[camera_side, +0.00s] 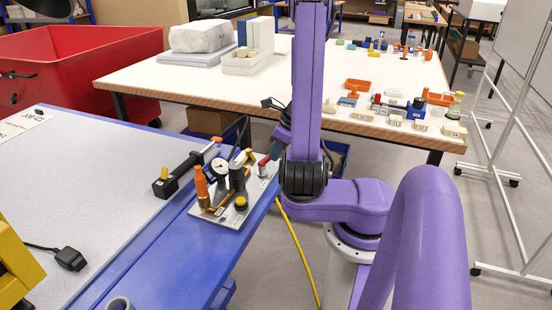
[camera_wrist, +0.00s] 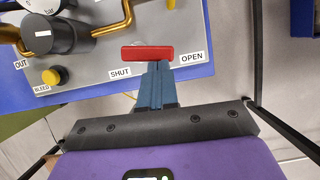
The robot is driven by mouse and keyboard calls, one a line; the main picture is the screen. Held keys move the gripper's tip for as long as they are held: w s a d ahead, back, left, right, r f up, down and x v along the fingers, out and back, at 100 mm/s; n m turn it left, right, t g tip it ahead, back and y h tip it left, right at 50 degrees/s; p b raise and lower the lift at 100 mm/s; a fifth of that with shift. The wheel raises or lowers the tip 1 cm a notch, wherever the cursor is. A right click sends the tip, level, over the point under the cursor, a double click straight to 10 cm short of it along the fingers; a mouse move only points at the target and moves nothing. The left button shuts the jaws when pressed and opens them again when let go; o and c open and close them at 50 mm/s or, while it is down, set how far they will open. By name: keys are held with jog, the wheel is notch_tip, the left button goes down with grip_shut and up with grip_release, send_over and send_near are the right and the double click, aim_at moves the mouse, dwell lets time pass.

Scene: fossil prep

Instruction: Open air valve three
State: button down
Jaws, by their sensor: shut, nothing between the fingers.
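A red valve handle (camera_wrist: 147,53) lies crosswise in the wrist view on a grey valve plate (camera_wrist: 95,72). A SHUT label (camera_wrist: 120,72) is below its left end and an OPEN label (camera_wrist: 192,57) is to its right. No number three is readable on it. My gripper (camera_wrist: 155,68) is shut and empty, its blue-grey fingertips right at the handle's near edge; I cannot tell whether they touch it. In the side view, the red handle (camera_side: 263,160) is at the right end of the plate (camera_side: 222,213), with my gripper (camera_side: 275,152) close beside it, partly hidden by my arm.
The plate also bears a gauge (camera_side: 218,168), an orange-topped fitting (camera_side: 201,184), brass pipe, a dark cylinder (camera_wrist: 58,35) and a yellow BLEED button (camera_wrist: 54,76). It sits at the edge of a blue bench (camera_side: 190,250). A white table (camera_side: 140,75) with fossil blocks stands behind.

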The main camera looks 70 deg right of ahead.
jog(key=shift+w+d+n, duration=0.1)
jog(key=shift+w+n, duration=0.05)
jog(key=shift+n, duration=0.35)
dwell(0.3)
dwell(0.4)
jog(key=shift+s, duration=0.55)
jog(key=s+f+v, duration=0.1)
jog(key=s+v, duration=0.1)
jog(key=v, duration=0.9)
jog(key=shift+s+a, duration=0.25)
jog(key=shift+a, duration=0.1)
